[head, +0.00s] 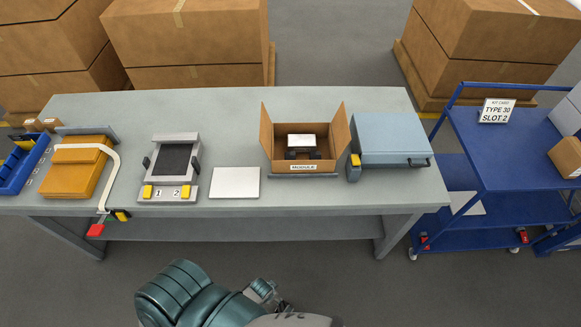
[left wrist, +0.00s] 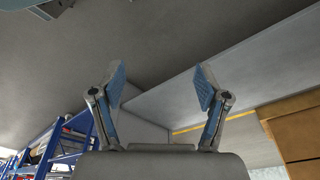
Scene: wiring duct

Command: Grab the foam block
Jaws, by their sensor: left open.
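No object is clearly marked as the foam block. An open cardboard box (head: 267,135) labelled MODULE, right of the table's middle, holds a small white-topped block with dark parts below it (head: 301,142). A flat white slab (head: 235,182) lies left of the box, and I cannot tell whether it is foam. In the left wrist view my left gripper (left wrist: 160,82) is open, its two blue-padded fingers apart with nothing between them. My teal arm shows at the bottom of the head view, away from the table objects. My right gripper is not in view.
The grey table (head: 225,107) carries a grey fixture with a dark pad (head: 175,158), an orange case with a white strap (head: 75,178), a blue bin (head: 20,172) and a light blue case (head: 390,140). A blue cart (head: 500,150) stands right. Large cartons (head: 190,45) stand behind.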

